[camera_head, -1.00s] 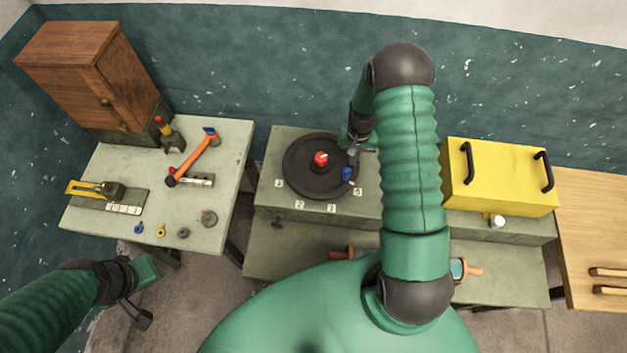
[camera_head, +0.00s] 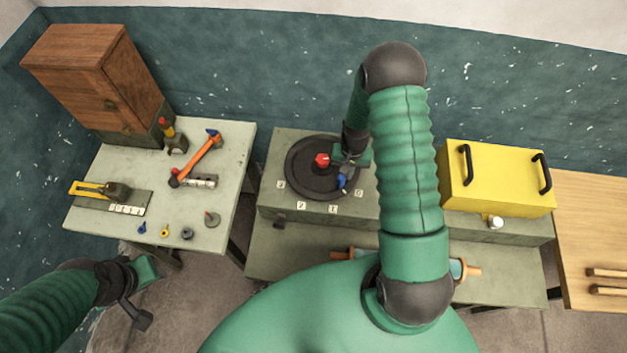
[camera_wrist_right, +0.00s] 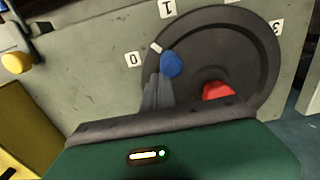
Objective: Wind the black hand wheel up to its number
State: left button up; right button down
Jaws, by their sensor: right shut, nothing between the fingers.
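The black hand wheel (camera_head: 300,183) lies flat on the grey-green bench, with a red hub (camera_head: 322,160) and a blue knob (camera_head: 342,182) near its rim. Paper labels 0, 1, 2 and 3 sit around its front. In the right wrist view the wheel (camera_wrist_right: 232,42) has a white mark (camera_wrist_right: 155,47) between the labels 0 (camera_wrist_right: 133,59) and 1 (camera_wrist_right: 167,8). My right gripper (camera_wrist_right: 160,88) is shut and empty, its fingers beside the blue knob (camera_wrist_right: 171,64); whether they touch is unclear. My left gripper (camera_head: 143,300) hangs low at the left, away from the wheel.
A yellow box (camera_head: 497,178) with black handles stands right of the wheel. The left table (camera_head: 225,160) holds an orange-handled tool (camera_head: 197,157), small parts and a wooden cabinet (camera_head: 95,75). A lower shelf (camera_head: 300,245) runs along the bench's front.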

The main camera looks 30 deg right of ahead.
aim_at(342, 177)
jog(key=shift+s+a+r, duration=0.1)
jog(key=shift+s+a, duration=0.15)
jog(key=shift+a, duration=0.65)
jog(key=shift+s+a+p, duration=0.1)
jog(key=shift+a+p, duration=0.25)
jog(key=shift+a, duration=0.35)
jog(key=shift+w+a, duration=0.15)
jog(key=shift+a, duration=0.7)
jog(key=shift+w+a, duration=0.1)
jog(key=shift+a, duration=0.7)
jog(key=shift+w+a, duration=0.3)
jog(key=shift+a, duration=0.35)
pick_arm(q)
jog(key=shift+a+r, duration=0.15)
jog(key=shift+r, duration=0.25)
pick_arm(e)
jog(key=shift+w+a, duration=0.2)
jog(key=shift+a, duration=0.1)
pick_arm(q)
jog(key=shift+f, duration=0.15)
pick_arm(e)
jog(key=shift+w+a, duration=0.7)
jog(key=shift+w, duration=0.2)
jog(key=shift+s, duration=0.1)
